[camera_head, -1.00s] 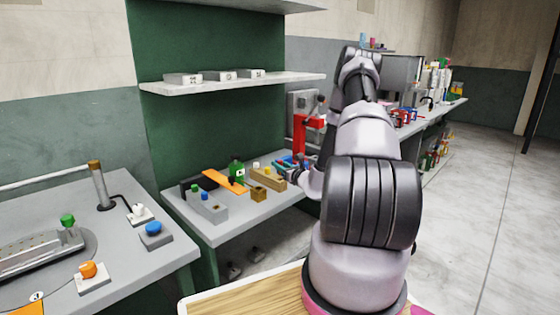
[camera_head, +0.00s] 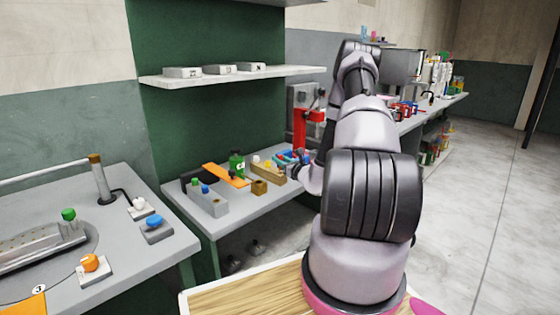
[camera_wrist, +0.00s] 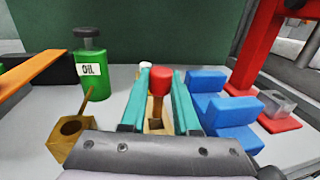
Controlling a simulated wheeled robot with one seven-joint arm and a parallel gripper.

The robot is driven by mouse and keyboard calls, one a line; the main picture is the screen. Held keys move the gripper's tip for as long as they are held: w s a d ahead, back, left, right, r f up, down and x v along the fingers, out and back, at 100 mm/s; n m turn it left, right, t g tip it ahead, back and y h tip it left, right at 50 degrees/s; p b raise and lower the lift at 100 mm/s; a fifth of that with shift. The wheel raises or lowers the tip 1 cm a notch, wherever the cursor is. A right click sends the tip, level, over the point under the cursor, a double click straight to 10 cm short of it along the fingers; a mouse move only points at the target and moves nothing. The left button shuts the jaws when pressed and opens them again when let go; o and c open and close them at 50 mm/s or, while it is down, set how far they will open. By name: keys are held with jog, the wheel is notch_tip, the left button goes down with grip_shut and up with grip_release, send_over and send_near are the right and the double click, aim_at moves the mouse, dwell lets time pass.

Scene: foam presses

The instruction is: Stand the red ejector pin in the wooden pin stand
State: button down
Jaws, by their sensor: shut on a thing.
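The red ejector pin (camera_wrist: 158,82) has a rounded red head and a brownish shaft. In the wrist view it stands upright between the two teal fingers of my gripper (camera_wrist: 162,84), which is shut on it. In the head view my gripper (camera_head: 290,157) is at the right end of the far bench, and the pin is too small to make out clearly. Whether the pin's lower end touches anything is hidden.
A small wooden block with a hole (camera_wrist: 72,128) and a green oil bottle (camera_wrist: 96,70) are left of my gripper. Blue blocks (camera_wrist: 222,105) sit close on its right, with a red press (camera_wrist: 262,50) beyond. A grey block (camera_head: 209,203) stands at the bench's front left.

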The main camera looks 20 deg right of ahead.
aim_at(280, 170)
jog(key=shift+f, duration=2.55)
jog(key=c, duration=0.6)
grip_release()
jog(key=s, duration=0.3)
jog(key=s+d, duration=0.1)
jog(key=s, duration=0.6)
jog(key=shift+s+d, duration=0.25)
jog(key=shift+s, duration=0.1)
